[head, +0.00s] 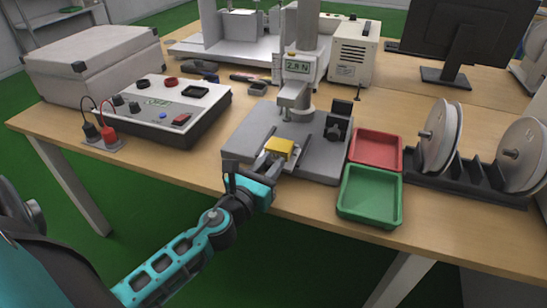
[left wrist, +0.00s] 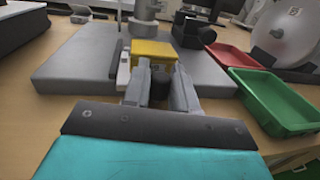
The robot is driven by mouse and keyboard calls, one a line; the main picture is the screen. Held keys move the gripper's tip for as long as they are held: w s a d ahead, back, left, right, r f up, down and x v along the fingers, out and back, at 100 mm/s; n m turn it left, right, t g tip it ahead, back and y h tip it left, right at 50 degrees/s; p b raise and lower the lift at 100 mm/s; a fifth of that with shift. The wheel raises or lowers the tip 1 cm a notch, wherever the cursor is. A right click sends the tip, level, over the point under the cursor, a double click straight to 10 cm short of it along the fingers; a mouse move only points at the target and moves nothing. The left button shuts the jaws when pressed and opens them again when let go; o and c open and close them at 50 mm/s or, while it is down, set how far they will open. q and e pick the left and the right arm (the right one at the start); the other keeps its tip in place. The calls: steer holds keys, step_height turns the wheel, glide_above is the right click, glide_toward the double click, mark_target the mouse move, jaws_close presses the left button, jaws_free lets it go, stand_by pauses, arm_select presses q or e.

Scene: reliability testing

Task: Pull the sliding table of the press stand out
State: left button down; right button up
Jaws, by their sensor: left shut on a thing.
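The press stand (head: 235,137) is a grey base plate with a column and a force gauge reading about 2.8 N (head: 297,65). Its sliding table carries a yellow block (head: 279,148) near the front of the base, between two rails. My left gripper (head: 268,162) reaches in from the front. In the left wrist view its fingers (left wrist: 160,92) are closed around a dark knob (left wrist: 160,88) just in front of the yellow block (left wrist: 152,50). The fingers hide part of the knob and the slide. My right gripper is in neither view.
A red tray (head: 375,150) and a green tray (head: 370,195) sit right of the stand, beside a rack of reels (head: 465,180). A power supply box (head: 160,108) with leads stands left. The table's front edge lies close below the stand.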

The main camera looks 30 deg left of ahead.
arm_select(q)
steer(key=shift+s+d, duration=0.2)
steer(key=shift+s, duration=0.7)
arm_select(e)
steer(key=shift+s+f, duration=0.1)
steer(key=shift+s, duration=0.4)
arm_select(q)
steer(key=shift+w, duration=0.1)
steer(key=c, duration=1)
jaws_free()
steer(key=shift+c, duration=0.2)
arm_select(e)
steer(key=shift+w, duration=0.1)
arm_select(q)
steer(key=s+d+b, duration=0.1)
steer(key=s+b, duration=0.4)
steer(key=s, duration=0.8)
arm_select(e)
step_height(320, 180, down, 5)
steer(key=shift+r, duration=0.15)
arm_select(q)
steer(key=shift+w, duration=0.1)
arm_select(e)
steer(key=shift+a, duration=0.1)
